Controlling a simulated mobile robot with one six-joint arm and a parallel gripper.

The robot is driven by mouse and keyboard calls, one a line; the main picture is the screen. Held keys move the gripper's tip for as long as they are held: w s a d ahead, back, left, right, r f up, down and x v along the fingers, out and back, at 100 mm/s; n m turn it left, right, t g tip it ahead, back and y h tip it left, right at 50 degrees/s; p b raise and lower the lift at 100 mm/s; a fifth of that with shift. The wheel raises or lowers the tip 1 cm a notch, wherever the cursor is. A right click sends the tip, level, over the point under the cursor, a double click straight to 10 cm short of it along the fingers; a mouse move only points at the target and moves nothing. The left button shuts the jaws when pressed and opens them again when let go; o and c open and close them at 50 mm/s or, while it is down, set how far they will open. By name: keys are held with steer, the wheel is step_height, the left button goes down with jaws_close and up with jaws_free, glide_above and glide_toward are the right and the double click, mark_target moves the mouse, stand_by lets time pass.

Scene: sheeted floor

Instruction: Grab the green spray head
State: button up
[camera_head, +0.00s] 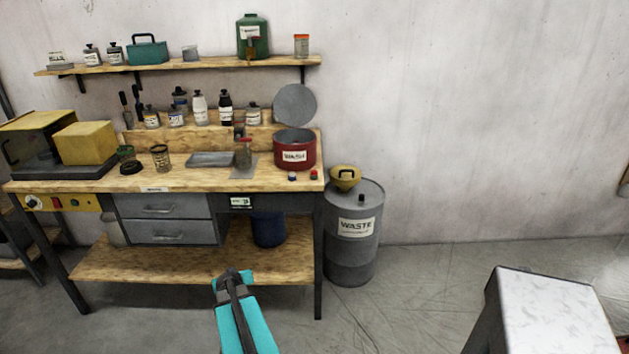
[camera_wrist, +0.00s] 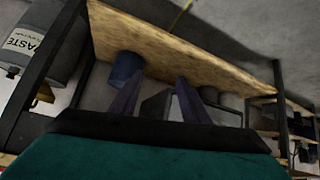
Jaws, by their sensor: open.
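I cannot clearly make out a green spray head in either view. Small green items in the head view are a dark green jar (camera_head: 126,153) at the left of the workbench top and a tiny red and green piece (camera_head: 313,174) near its right front edge. A large green canister (camera_head: 253,35) stands on the wall shelf. My gripper (camera_head: 233,275) is in front of the bench, below the top. In the wrist view my gripper (camera_wrist: 160,82) has its two dark fingers apart, with nothing held between them.
The workbench (camera_head: 270,182) carries a red waste pot (camera_head: 295,153) with its round lid raised, and several bottles. A grey waste drum (camera_head: 352,258) with a yellow funnel (camera_head: 345,177) stands right of it. A blue bin (camera_head: 268,230) sits on the lower shelf. Floor between drum and pale-topped block (camera_head: 550,305) is clear.

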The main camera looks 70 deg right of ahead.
steer(key=s+d+r+m+h, duration=0.15)
steer(key=s+d+r, duration=0.25)
steer(key=d+r, duration=0.4)
steer(key=s+d+r+m+h, duration=0.1)
steer(key=s+d+r+h, duration=0.3)
steer(key=d, duration=0.5)
steer(key=m+t+h+b, duration=0.1)
steer(key=h+b, duration=0.1)
steer(key=h, duration=0.1)
glide_toward(315, 172)
steer(key=s+a, duration=0.2)
steer(key=shift+w+a+r, duration=0.15)
steer(key=shift+a+r, duration=0.05)
steer(key=shift+r, duration=0.05)
steer(key=shift+p+x, duration=0.4)
steer(key=shift+x, duration=3.85)
steer(key=shift+w, duration=0.15)
steer(key=shift+w+f+x, duration=0.1)
steer(key=shift+f+x, duration=0.05)
steer(key=shift+x, duration=0.65)
steer(key=shift+w+f+x, duration=0.1)
steer(key=shift+x, duration=1.6)
